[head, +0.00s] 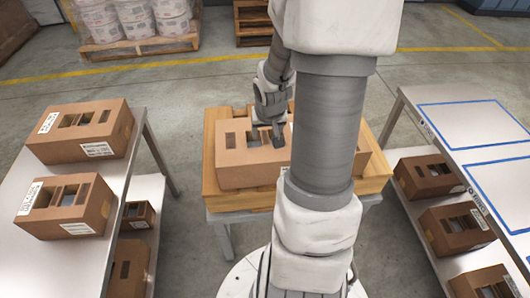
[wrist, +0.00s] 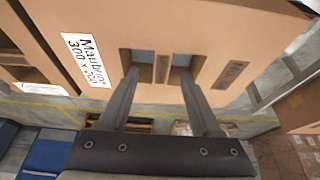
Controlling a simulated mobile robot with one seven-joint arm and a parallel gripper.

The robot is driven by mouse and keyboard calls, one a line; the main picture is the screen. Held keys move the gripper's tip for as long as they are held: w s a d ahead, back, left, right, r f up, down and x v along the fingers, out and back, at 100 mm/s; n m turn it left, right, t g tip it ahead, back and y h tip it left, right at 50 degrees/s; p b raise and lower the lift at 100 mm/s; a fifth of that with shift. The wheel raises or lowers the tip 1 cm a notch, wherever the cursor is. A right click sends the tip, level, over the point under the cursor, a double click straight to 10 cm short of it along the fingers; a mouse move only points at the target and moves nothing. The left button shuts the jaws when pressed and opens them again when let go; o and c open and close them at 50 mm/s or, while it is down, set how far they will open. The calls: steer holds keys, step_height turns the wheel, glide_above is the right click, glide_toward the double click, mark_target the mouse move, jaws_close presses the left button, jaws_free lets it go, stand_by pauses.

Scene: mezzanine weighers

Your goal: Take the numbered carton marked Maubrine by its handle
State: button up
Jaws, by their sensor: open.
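The Maubrine carton (head: 238,172) is a brown box on the wooden tray (head: 211,196) in the middle of the head view. In the wrist view the carton (wrist: 110,25) shows a white label (wrist: 83,60) reading "Maubrine 300 x" and a tag starting "No". Its handle (wrist: 162,69) is a narrow cardboard strip between two square openings. My gripper (wrist: 159,73) is open, with one finger at each opening and the handle between them. The fingertips reach the openings; how deep they go is unclear. In the head view my gripper (head: 266,138) is at the carton's top; my arm hides its right part.
Similar cartons (head: 80,132) (head: 66,206) stand on the left bench (head: 118,180), with others on its lower shelf. Several more cartons (head: 428,176) sit under the right table (head: 450,120), whose blue-outlined top is bare.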

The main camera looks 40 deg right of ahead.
mark_target(265, 138)
steer(key=b+x, duration=0.3)
steer(key=x, duration=0.2)
steer(key=shift+a, duration=0.15)
steer(key=shift+c, duration=0.3)
jaws_close()
steer(key=shift+r, duration=0.1)
stand_by(0.8)
